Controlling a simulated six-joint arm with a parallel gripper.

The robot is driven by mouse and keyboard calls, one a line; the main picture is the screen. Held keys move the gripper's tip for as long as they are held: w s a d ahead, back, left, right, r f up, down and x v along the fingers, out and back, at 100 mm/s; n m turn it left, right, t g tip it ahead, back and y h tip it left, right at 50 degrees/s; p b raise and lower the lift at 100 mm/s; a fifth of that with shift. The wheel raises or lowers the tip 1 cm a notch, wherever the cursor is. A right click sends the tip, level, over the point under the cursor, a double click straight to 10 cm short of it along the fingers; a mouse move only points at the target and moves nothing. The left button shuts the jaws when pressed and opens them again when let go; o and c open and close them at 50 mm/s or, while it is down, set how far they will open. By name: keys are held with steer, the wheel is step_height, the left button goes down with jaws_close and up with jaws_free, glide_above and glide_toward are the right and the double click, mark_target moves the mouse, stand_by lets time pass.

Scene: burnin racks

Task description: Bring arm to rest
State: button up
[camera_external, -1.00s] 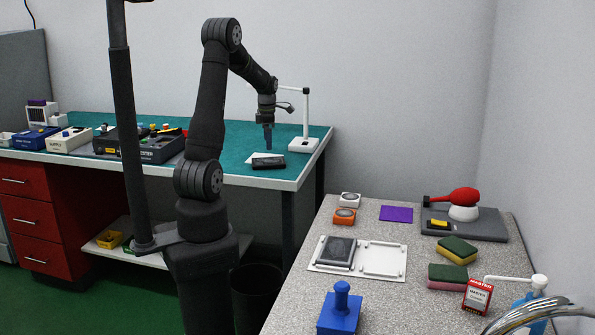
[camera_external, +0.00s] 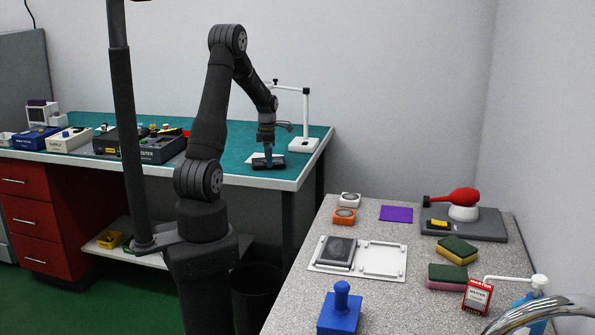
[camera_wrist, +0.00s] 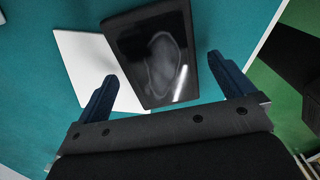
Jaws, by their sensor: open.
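My gripper (camera_external: 268,158) is low over the right end of the teal bench mat. In the wrist view my gripper (camera_wrist: 168,85) is open, its two blue fingers spread wide. A black device with a glossy, smudged face (camera_wrist: 155,55) lies between and ahead of the fingers, the right finger close to its edge. The fingers are not closed on it. The black device also shows in the external view (camera_external: 277,164), partly hidden by the gripper. A white sheet or plate (camera_wrist: 88,62) lies beside it, partly covered by it.
A white stand (camera_external: 304,143) with a horizontal arm rises just right of the gripper. Several instrument boxes (camera_external: 140,147) stand left on the bench. The bench's front edge (camera_external: 265,182) is near. A grey worktop (camera_external: 290,295) at right holds sponges, a blue stamp-like block (camera_external: 340,312) and a white tray (camera_external: 405,262).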

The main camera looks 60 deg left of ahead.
steer(key=shift+f, duration=0.3)
step_height(320, 180, up, 12)
step_height(320, 180, down, 12)
steer(key=shift+f, duration=0.15)
step_height(320, 180, up, 5)
steer(key=shift+r, duration=0.1)
steer(key=w+d+r, duration=0.2)
steer(key=d+r, duration=0.5)
steer(key=d, duration=0.5)
steer(key=w+d+m, duration=0.3)
steer(key=d, duration=0.7)
steer(key=w+d+m, duration=0.3)
steer(key=d, duration=0.7)
steer(key=s+d+m, duration=0.3)
steer(key=d+m, duration=0.3)
steer(key=d, duration=1.4)
steer(key=shift+d+r, duration=0.15)
steer(key=shift+d, duration=0.1)
